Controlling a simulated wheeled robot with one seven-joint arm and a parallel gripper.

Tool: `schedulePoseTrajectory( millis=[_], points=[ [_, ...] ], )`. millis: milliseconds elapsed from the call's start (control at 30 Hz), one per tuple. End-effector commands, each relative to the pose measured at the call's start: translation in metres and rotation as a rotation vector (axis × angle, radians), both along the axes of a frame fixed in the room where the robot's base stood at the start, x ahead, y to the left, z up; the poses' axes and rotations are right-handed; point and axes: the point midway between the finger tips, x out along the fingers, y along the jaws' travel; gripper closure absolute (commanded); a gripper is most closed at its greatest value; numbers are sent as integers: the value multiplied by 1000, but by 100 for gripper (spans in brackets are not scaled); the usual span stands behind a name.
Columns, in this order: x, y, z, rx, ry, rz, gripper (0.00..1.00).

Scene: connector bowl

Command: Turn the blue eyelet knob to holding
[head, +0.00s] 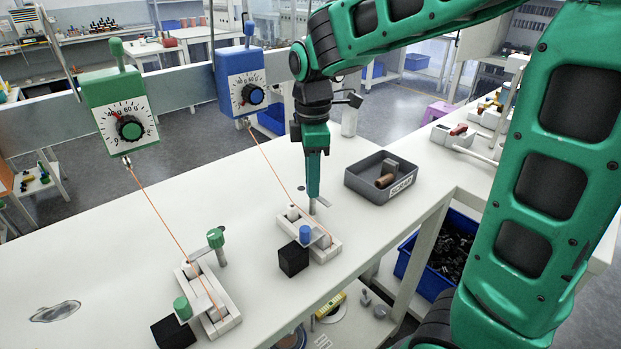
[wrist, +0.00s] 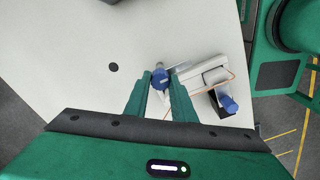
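My gripper (head: 313,192) points down over the blue fixture (head: 324,247) on the bench. In the wrist view its two fingers (wrist: 160,80) stand on either side of a blue knob (wrist: 159,79). The knob nearly fills the gap; whether the fingers press on it I cannot tell. In the head view the fingers hide this knob, and a metal post (head: 312,206) shows below them. A second blue knob (head: 305,234) stands on the fixture's metal plate, also seen right of the fingers in the wrist view (wrist: 229,104). Which knob is the eyelet one is not marked.
An orange cord (head: 276,178) runs from the blue gauge (head: 243,78) to the fixture. A black block (head: 293,259) sits beside it. A green fixture (head: 208,293) with its green gauge (head: 121,112) stands left. A grey bin (head: 365,190) lies right.

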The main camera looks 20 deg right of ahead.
Motion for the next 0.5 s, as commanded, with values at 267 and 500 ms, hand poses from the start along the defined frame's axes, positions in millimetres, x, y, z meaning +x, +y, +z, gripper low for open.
schedulePoseTrajectory(
  millis=[267,500],
  points=[
    [3,-1,1,-1,-8,-48,99],
    [4,-1,2,-1,-10,-187,99]
  ],
)
